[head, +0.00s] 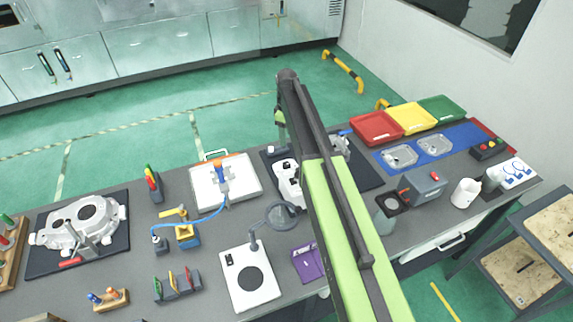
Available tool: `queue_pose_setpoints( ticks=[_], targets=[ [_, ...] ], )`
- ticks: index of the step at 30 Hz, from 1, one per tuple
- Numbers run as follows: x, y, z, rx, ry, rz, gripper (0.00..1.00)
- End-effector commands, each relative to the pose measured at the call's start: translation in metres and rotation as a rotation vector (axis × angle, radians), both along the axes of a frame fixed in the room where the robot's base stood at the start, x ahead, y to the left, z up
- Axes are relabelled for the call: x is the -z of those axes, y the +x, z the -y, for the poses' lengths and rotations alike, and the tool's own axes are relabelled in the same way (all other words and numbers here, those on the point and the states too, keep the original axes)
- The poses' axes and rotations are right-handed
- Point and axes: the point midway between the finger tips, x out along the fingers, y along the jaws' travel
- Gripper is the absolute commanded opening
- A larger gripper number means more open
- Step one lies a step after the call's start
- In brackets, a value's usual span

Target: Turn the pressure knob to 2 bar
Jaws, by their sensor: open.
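I cannot make out a pressure knob or its scale for certain. A small dark and white unit (159,245) stands at the left of the bench, at one end of a blue hose (203,220). The hose runs to a blue and orange tool (222,176) on a white board. A white panel (515,173) with several blue-marked round parts stands at the far right; its markings are too small to read. My arm crosses the middle of the view.
A magnifier (281,214), a blue and yellow box (187,236) and coloured clamps (178,284) stand near the hose. A large casting (82,222) lies at left. Red (376,128), yellow (412,117) and green (443,108) trays line the back right. Little bench is clear.

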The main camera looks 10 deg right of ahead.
Motion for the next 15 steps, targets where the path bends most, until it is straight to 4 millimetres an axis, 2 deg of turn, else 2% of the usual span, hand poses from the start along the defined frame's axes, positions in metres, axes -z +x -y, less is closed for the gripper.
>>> queue_pose_setpoints(
  ticks=[1, 15],
  targets=[
    [0.016, 0.0, 0.0, 0.0, 0.0, 0.0, 0.56],
    [0.112, 0.0, 0.0, 0.002, 0.0, 0.0, 0.56]
  ],
)
